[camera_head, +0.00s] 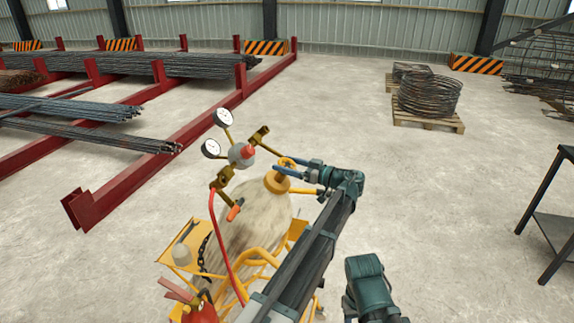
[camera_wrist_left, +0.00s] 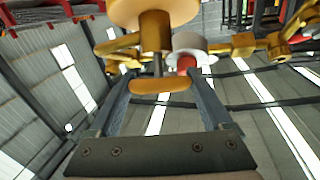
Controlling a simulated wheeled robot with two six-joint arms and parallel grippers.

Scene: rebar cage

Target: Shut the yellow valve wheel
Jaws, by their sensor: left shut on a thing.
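The yellow valve wheel (camera_head: 287,160) sits on top of the yellow-necked, worn gas cylinder (camera_head: 250,220). My left gripper (camera_head: 283,167) reaches it from the right, with its blue fingers at the wheel. In the left wrist view, the wheel (camera_wrist_left: 163,86) shows nearly edge-on between the two fingers of my left gripper (camera_wrist_left: 160,88), which is shut on it. Part of the wheel is hidden by the fingers in the head view. My right gripper is out of view.
Beside the valve stand a grey regulator with a red knob (camera_head: 241,155), two white gauges (camera_head: 223,118) and a red hose (camera_head: 216,230). A fire extinguisher (camera_head: 201,309) sits on the yellow cart (camera_head: 178,250). A dark table (camera_head: 561,180) stands right; the floor between is clear.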

